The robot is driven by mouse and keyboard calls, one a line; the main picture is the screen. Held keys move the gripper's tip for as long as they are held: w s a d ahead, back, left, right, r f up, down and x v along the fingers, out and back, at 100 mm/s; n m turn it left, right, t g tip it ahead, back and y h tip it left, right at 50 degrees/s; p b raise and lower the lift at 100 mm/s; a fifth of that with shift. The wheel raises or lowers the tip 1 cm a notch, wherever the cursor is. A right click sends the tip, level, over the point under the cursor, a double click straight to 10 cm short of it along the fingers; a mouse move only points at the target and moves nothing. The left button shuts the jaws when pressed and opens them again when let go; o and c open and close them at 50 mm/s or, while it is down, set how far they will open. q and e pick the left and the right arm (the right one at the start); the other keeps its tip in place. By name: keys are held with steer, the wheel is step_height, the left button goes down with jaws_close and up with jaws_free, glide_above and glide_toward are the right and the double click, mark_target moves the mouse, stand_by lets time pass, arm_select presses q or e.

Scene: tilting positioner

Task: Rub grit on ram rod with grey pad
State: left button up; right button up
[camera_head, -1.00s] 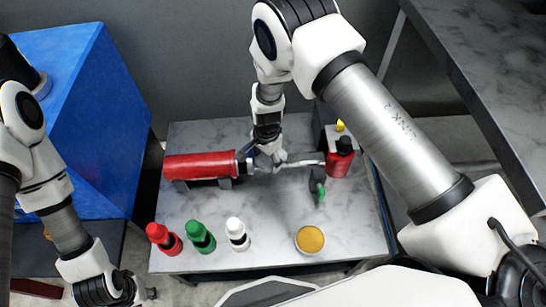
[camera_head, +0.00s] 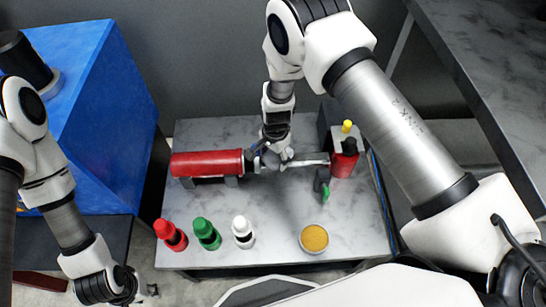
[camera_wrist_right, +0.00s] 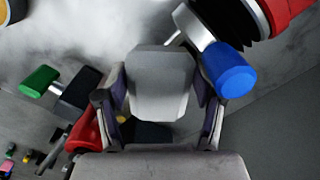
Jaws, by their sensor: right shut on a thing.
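The red cylinder (camera_head: 207,163) lies on its rest at the back of the table. Its metal ram rod (camera_head: 312,161) runs right to a red block (camera_head: 344,160). My right gripper (camera_head: 275,157) is at the rod near the cylinder's end. In the right wrist view it is shut on the grey pad (camera_wrist_right: 160,85). The pad hides part of the rod, and I cannot tell whether they touch. I cannot make out grit on the rod. My left gripper (camera_head: 140,291) is low at the left, off the table; its fingers are too small to read.
Red (camera_head: 170,235), green (camera_head: 207,234) and white (camera_head: 243,233) bottles stand along the front. A tin with yellow contents (camera_head: 314,239) is at front right. A green-handled part (camera_head: 323,187) is below the rod. A blue fitting (camera_wrist_right: 230,70) is close to the pad.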

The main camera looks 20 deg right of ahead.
mark_target(292, 153)
steer(key=shift+w+d+r, duration=0.35)
steer(key=shift+d+r, duration=0.1)
steer(key=shift+d, duration=0.1)
steer(key=shift+c, duration=0.2)
steer(key=shift+s+d+f, duration=0.15)
steer(key=shift+d+f, duration=0.05)
steer(key=shift+d, duration=0.2)
steer(key=shift+s+d+f+p, duration=0.1)
steer(key=shift+s+d+p, duration=0.15)
steer(key=shift+d, duration=0.65)
steer(key=shift+s+d+f+p, duration=0.1)
steer(key=shift+s+d, duration=0.2)
steer(key=shift+d, duration=0.6)
steer(key=shift+s+d+f+p, duration=0.1)
steer(key=shift+s+d+p, duration=0.15)
steer(key=shift+d, duration=0.55)
steer(key=shift+s+d+f+p, duration=0.1)
steer(key=shift+s+d, duration=0.1)
steer(key=shift+d, duration=0.6)
steer(key=shift+r, duration=0.1)
step_height(292, 153, up, 6)
steer(key=p, duration=0.5)
